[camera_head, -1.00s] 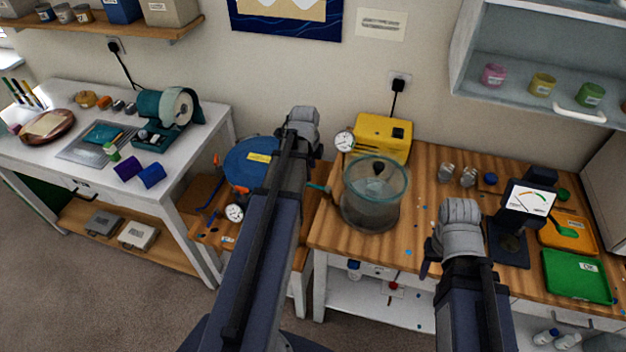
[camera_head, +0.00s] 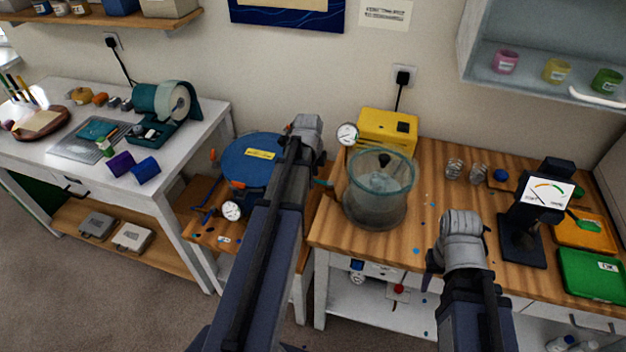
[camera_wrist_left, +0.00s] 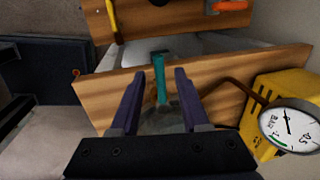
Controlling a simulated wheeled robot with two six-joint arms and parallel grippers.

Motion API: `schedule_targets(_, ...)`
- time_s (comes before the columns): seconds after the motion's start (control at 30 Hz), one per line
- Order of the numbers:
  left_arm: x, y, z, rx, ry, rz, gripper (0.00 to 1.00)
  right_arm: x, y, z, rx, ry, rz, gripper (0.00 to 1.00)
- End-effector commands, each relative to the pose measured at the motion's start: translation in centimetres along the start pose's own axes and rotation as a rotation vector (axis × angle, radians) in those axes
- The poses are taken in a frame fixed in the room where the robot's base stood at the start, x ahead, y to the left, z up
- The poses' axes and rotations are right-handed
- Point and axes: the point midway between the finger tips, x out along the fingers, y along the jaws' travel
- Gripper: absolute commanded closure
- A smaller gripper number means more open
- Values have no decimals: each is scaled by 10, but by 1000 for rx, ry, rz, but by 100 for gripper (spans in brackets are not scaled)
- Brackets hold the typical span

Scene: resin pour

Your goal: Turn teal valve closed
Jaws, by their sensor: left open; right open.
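In the left wrist view the teal handle (camera_wrist_left: 161,78) stands upright between the two fingers of my left gripper (camera_wrist_left: 160,88). The fingers are open, one on each side of it, and I cannot tell whether either touches it. The handle's lower end is hidden near a grey round part. In the camera_head view my left arm hides its own gripper. My right arm shows at the lower right, but its gripper fingers are not visible.
A yellow pump (camera_head: 387,133) with a dial gauge (camera_head: 347,134) stands behind the chamber. A blue-lidded pot (camera_head: 251,160) with another gauge (camera_head: 231,211) is on the left. A dial stand (camera_head: 524,232) and a green tray (camera_head: 592,276) are at the right.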

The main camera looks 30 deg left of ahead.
Motion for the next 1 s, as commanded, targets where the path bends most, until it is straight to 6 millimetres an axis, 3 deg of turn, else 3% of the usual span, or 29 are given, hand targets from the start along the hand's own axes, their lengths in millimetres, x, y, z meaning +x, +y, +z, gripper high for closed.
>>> schedule_targets(0.17, -1, 0, 0, 0, 0, 0, 55, -1, 0, 0, 0, 0, 0, 50)
schedule_targets(0.57, -1, 0, 0, 0, 0, 0, 100, -1, 0, 0, 0, 0, 0, 50)
schedule_targets(1.0, -1, 0, 0, 0, 0, 0, 100, -1, 0, 0, 0, 0, 0, 50)
